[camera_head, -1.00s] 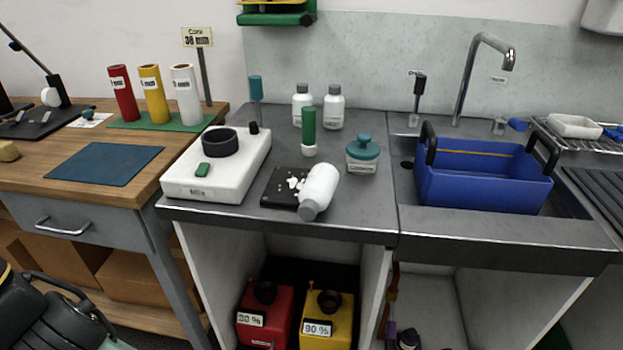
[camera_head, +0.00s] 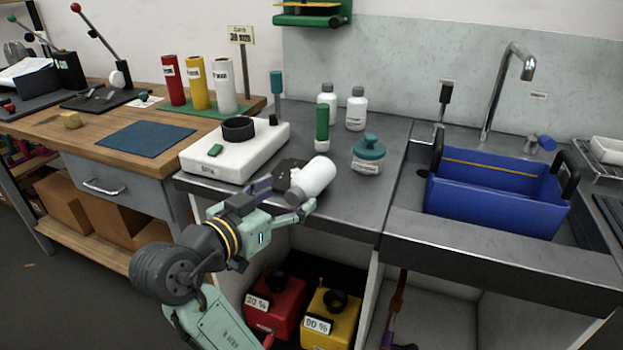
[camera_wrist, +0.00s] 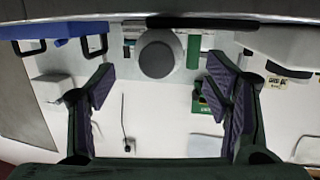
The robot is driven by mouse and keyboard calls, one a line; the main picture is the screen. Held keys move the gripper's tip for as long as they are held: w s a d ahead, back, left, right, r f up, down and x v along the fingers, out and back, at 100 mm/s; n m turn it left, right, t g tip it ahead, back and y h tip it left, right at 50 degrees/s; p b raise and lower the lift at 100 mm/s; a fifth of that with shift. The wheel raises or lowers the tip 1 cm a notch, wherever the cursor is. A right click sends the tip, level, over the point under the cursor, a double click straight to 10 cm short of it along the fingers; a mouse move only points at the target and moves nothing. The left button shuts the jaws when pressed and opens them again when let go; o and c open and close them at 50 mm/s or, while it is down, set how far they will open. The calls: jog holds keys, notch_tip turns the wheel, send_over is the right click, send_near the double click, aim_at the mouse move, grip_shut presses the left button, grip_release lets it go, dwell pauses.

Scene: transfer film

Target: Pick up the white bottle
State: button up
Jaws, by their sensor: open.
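In the wrist view, which looks upside down, the round end of the bottle (camera_wrist: 157,54) faces the camera between the fingers. My gripper (camera_head: 284,197) is open at the counter's front edge, its fingers spread on either side of the cap end. I see no clear contact. The open gripper also shows in the wrist view (camera_wrist: 160,80). Two upright white bottles (camera_head: 356,109) (camera_head: 327,103) stand farther back.
A white device (camera_head: 215,165) with a black ring stands left of the bottle. A teal-lidded jar (camera_head: 368,155) and a green cylinder (camera_head: 322,125) stand behind it. A blue crate (camera_head: 490,205) sits in the sink at right. Red (camera_head: 275,300) and yellow (camera_head: 331,315) canisters stand below.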

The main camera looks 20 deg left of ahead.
aim_at(300, 184)
jog(key=x, duration=0.3)
jog(key=shift+r, duration=0.15)
jog(key=x, duration=0.1)
jog(key=p+x, duration=0.2)
jog(key=x, duration=0.1)
jog(key=shift+w+d+r, duration=0.15)
jog(key=shift+d+r, duration=0.05)
jog(key=shift+w+f, duration=0.1)
jog(key=shift+w, duration=0.3)
jog(key=c, duration=1.6)
jog(key=shift+o, duration=0.2)
